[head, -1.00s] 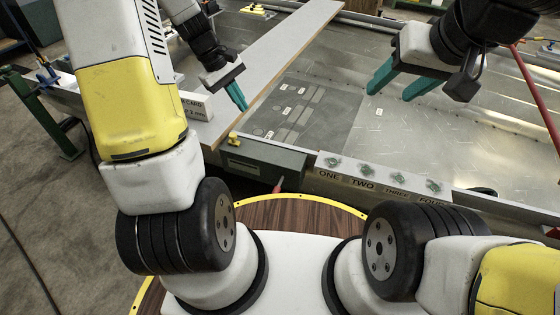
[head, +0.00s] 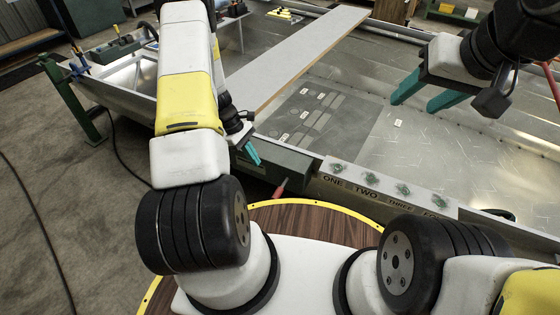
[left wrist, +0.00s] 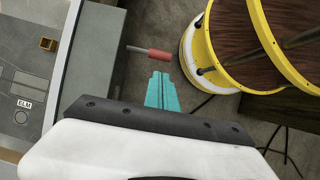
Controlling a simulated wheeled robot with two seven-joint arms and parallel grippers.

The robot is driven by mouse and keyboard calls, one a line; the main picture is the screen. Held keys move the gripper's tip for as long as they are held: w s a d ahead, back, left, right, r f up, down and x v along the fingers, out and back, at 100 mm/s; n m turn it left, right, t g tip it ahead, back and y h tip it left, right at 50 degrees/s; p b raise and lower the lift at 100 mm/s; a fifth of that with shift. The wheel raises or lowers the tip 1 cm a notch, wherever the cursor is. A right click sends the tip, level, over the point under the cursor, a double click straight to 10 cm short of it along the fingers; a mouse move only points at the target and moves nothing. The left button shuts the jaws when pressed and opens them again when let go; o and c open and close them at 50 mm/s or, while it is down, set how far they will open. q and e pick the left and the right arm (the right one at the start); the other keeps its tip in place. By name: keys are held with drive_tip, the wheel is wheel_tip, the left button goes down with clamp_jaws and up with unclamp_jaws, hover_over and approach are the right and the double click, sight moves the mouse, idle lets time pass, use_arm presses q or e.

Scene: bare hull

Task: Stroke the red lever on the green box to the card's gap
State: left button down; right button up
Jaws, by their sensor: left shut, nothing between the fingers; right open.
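The dull green box (head: 285,166) sits on the near edge of the hull, left of the number plate. Its red lever (head: 281,187) sticks out from the near side, a red grip on a thin metal rod. In the left wrist view the red lever (left wrist: 158,54) lies just beyond my fingertips, apart from them in the picture, with the box (left wrist: 92,60) to the left. My left gripper (head: 254,153) is shut and empty, pointing down over the box's left part. My right gripper (head: 416,96) is open and empty above the hull floor. I cannot see the card; my left arm covers that area.
A plate labelled ONE, TWO, THREE and more (head: 386,190) stands right of the box. A long grey board (head: 300,60) crosses the hull behind it. A dark mat (head: 325,120) with small tags lies on the hull floor. A yellow-rimmed wooden disc (left wrist: 235,35) is near the lever.

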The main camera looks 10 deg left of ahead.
sight(276, 192)
use_arm(q)
drive_tip(key=shift+d+f, duration=0.1)
drive_tip(key=x, duration=1.3)
drive_tip(key=shift+d+f, duration=0.15)
drive_tip(key=shift+f, duration=0.15)
drive_tip(key=shift+s+f, duration=0.15)
drive_tip(key=f, duration=0.1)
drive_tip(key=f+t, duration=0.1)
drive_tip(key=f, duration=0.1)
drive_tip(key=f+t, duration=0.1)
drive_tip(key=f, duration=0.1)
drive_tip(key=shift+s+m+h, duration=0.3)
drive_tip(key=shift+m+h, duration=0.1)
drive_tip(key=shift+f, duration=0.25)
idle(0.3)
drive_tip(key=s+a+r, duration=0.4)
drive_tip(key=a+r, duration=0.4)
drive_tip(key=r, duration=0.3)
drive_tip(key=shift+a, duration=0.2)
